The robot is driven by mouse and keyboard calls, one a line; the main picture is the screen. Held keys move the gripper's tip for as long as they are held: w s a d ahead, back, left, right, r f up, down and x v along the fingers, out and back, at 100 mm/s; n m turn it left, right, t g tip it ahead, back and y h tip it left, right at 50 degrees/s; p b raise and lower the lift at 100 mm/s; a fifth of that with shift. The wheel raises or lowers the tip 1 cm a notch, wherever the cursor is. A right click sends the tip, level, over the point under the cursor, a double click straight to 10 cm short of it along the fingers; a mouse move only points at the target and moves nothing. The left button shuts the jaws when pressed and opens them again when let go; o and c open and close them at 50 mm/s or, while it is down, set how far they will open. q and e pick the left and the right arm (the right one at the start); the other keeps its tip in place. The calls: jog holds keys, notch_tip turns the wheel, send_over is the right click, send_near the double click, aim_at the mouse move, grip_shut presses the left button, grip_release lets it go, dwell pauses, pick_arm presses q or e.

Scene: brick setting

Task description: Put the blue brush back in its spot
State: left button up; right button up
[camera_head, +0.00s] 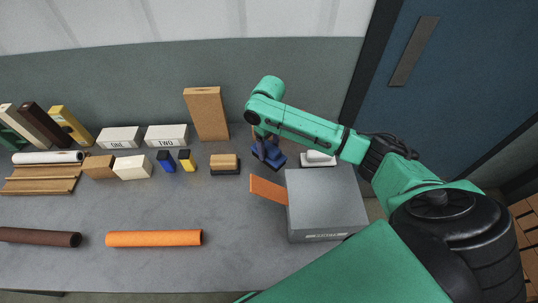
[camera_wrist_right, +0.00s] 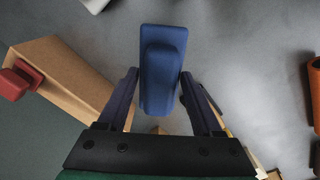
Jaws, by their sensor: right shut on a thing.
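The blue brush (camera_head: 276,160) is at my right gripper (camera_head: 266,145), between the tan brush (camera_head: 225,163) and the white brush (camera_head: 318,158) in the head view. In the right wrist view the blue brush (camera_wrist_right: 162,70) stands out lengthwise between the fingers of my right gripper (camera_wrist_right: 160,100), which is shut on it. My gripper hides part of the brush in the head view. I cannot tell whether the brush touches the table. My left gripper is not in view.
A grey box (camera_head: 328,205) with an orange flap (camera_head: 268,190) stands at the front right. A tall wooden block (camera_head: 206,113) stands behind, left of my gripper. Small blue and yellow blocks, white boxes and rolls lie further left.

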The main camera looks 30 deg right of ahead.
aim_at(269, 156)
notch_tip(269, 156, down, 5)
jog(key=shift+r, duration=0.2)
jog(key=o, duration=1.2)
jog(key=shift+f, duration=0.1)
notch_tip(269, 156, up, 12)
jog(key=shift+r+b, duration=0.15)
jog(key=shift+b, duration=0.25)
